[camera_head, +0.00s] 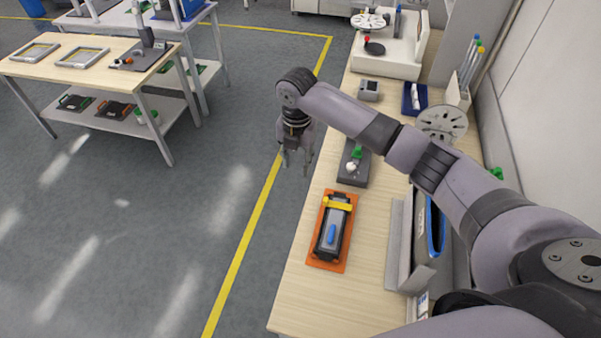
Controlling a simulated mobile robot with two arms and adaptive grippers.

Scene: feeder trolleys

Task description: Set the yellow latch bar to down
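The yellow latch bar (339,204) lies across the far end of a dark grey device on an orange base plate (319,262). A blue handle (331,234) sits on the device's top, nearer to me than the bar. The device is on the wooden bench. My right gripper (297,167) points down, its fingers apart and nothing between them. It hangs left of the bench edge, beyond and to the left of the latch bar in the picture, not touching it. My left gripper is out of view.
A grey block with green and white knobs (354,165) stands just beyond the device. A grey holder with a blue-edged part (433,240) stands to its right, partly behind my arm. The bench front (330,306) is clear. Another table (95,75) stands far left across open floor.

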